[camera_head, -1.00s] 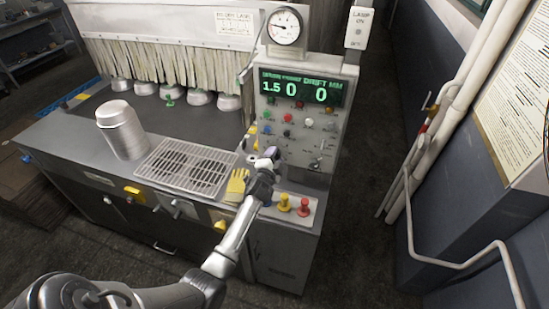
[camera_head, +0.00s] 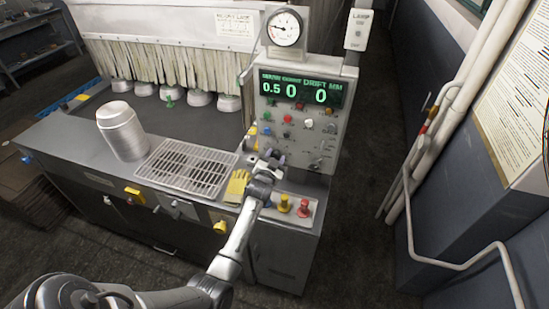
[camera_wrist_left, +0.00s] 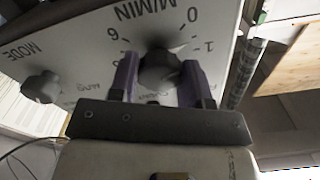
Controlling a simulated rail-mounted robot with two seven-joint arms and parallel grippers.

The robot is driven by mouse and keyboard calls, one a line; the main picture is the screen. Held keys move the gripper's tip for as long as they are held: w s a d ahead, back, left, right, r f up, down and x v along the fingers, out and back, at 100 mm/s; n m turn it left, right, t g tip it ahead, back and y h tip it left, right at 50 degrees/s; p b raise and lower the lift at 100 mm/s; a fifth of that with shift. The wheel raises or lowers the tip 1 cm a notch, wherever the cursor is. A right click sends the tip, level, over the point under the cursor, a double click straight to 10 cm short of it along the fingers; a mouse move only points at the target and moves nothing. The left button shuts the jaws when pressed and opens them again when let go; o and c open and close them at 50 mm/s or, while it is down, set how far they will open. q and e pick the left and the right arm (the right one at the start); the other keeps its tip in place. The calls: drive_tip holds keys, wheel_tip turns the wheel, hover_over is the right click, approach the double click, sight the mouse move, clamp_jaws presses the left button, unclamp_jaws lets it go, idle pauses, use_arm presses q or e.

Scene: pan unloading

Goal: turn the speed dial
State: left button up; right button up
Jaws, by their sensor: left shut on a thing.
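The speed dial (camera_wrist_left: 158,70) is a dark round knob on the grey control panel (camera_head: 338,112), with "M/MIN" and the numbers 0, 1 and 6 around it. My left gripper (camera_wrist_left: 160,82) has its two purple fingers on either side of the dial and is shut on it. In the head view my left gripper (camera_head: 270,157) is at the lower left of the panel and hides the dial there. The green display (camera_head: 300,89) on the panel reads 0.5 at its left, with zeros beside it. My right gripper is not in view.
A MODE knob (camera_wrist_left: 42,87) sits beside the dial. Yellow and red buttons (camera_head: 303,207) and a yellow glove (camera_head: 237,186) lie below the panel. A wire rack (camera_head: 188,166) and stacked metal pans (camera_head: 121,130) stand on the counter to the left.

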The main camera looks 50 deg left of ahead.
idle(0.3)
use_arm(q)
drive_tip(key=o, duration=0.9)
drive_tip(key=v, duration=1.3)
drive_tip(key=shift+s+d+b, duration=0.2)
drive_tip(key=shift+s+b, duration=0.15)
drive_tip(key=shift+b, duration=0.1)
